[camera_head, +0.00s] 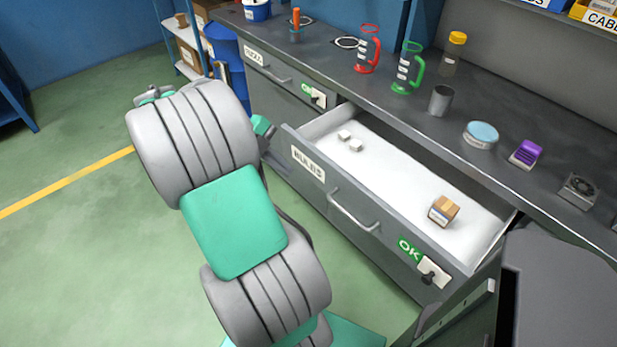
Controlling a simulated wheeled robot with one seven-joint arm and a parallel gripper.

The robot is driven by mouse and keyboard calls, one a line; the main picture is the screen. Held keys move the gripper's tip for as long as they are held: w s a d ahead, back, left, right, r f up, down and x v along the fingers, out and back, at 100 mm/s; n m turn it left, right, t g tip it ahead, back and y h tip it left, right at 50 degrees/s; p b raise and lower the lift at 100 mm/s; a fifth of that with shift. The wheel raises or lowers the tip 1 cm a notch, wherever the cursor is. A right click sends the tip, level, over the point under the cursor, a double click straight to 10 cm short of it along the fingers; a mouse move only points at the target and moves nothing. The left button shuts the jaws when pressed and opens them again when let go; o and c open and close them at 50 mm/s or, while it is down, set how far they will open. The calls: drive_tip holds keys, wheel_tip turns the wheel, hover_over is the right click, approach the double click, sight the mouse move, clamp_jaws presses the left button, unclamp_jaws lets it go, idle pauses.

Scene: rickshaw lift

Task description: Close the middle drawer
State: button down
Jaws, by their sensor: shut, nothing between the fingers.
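The middle drawer (312,187) is pulled well out of the grey workbench. Its grey front has a white label that seems to read BULBS, a bar handle (353,212) and a green OK sign beside a small lock or switch. My arm's thick grey and teal links stand in front of and left of the drawer. The fingers of my gripper cannot be made out; the arm hides the area behind it. Whether anything touches the drawer front is hidden.
A drawer left of it is shut (268,72). The worktop (320,62) holds a red jug (368,52), a green jug (404,70), a grey cup (440,100), a blue-lidded tin (481,135) and a purple item (526,153). Green floor (80,240) is clear at left.

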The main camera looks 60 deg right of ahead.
drive_tip(key=b, duration=0.1)
approach(329, 188)
wheel_tip(329, 188, down, 4)
drive_tip(key=s+a, duration=0.1)
drive_tip(key=a, duration=0.2)
drive_tip(key=d, duration=0.1)
drive_tip(key=s+d, duration=0.1)
drive_tip(key=d, duration=0.2)
drive_tip(key=shift+s+r+p, duration=0.15)
drive_tip(key=shift+s+p, duration=0.2)
drive_tip(key=shift+d, duration=0.15)
